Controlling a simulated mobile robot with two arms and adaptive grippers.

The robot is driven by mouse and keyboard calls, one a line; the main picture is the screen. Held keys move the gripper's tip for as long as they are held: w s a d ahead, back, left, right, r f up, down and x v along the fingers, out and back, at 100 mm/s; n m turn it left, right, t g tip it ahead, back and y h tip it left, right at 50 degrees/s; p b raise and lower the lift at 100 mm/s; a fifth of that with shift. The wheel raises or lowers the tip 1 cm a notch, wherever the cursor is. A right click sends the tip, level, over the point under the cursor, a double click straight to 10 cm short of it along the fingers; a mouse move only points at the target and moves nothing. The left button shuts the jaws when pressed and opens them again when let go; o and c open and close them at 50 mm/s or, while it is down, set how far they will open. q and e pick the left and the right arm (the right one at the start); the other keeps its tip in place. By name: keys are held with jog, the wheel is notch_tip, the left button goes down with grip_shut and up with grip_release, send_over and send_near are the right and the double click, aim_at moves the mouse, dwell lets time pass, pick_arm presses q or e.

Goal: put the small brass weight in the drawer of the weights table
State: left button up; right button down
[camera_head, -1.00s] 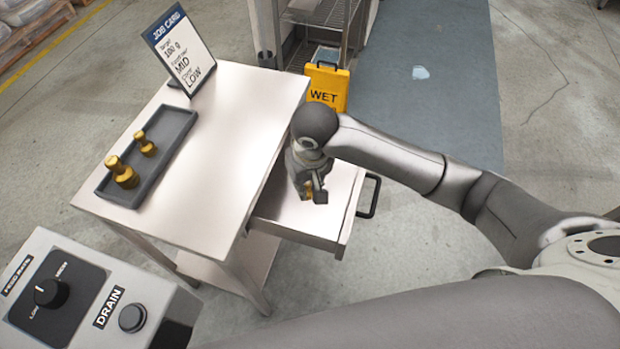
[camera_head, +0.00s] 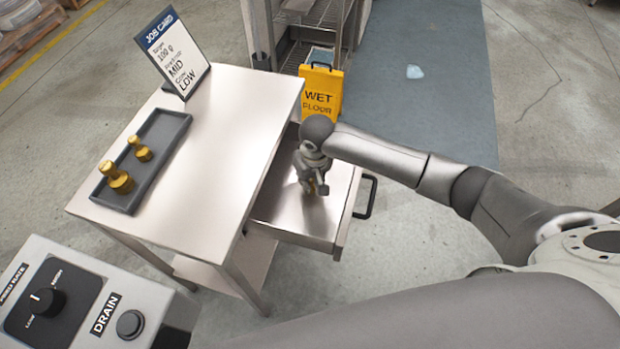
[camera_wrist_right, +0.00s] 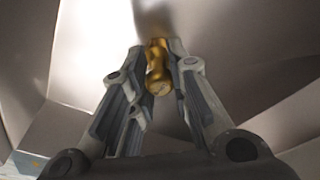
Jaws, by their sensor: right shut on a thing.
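The small brass weight (camera_wrist_right: 158,68) is between the fingertips of my right gripper (camera_wrist_right: 160,58) in the right wrist view. My right gripper (camera_head: 317,186) is shut on it, over the open drawer (camera_head: 290,215) of the weights table (camera_head: 215,140) in the head view. There the weight is hidden by the fingers. I cannot tell whether it touches the drawer floor. The drawer is pulled out to the right, and its visible floor is bare. My left gripper is not in view.
A dark tray (camera_head: 178,128) on the table holds two other brass weights (camera_head: 115,176). A job card (camera_head: 175,52) stands at the table's back edge. A yellow wet floor sign (camera_head: 322,88) stands behind the drawer. A control box (camera_head: 90,300) is at the lower left.

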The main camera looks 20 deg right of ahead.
aim_at(313, 195)
jog(key=c, duration=1.4)
grip_release()
jog(key=shift+f, duration=0.1)
jog(key=shift+o, duration=0.2)
notch_tip(313, 195, up, 12)
jog(key=s, duration=0.1)
jog(key=shift+s, duration=0.4)
jog(key=shift+d, duration=0.1)
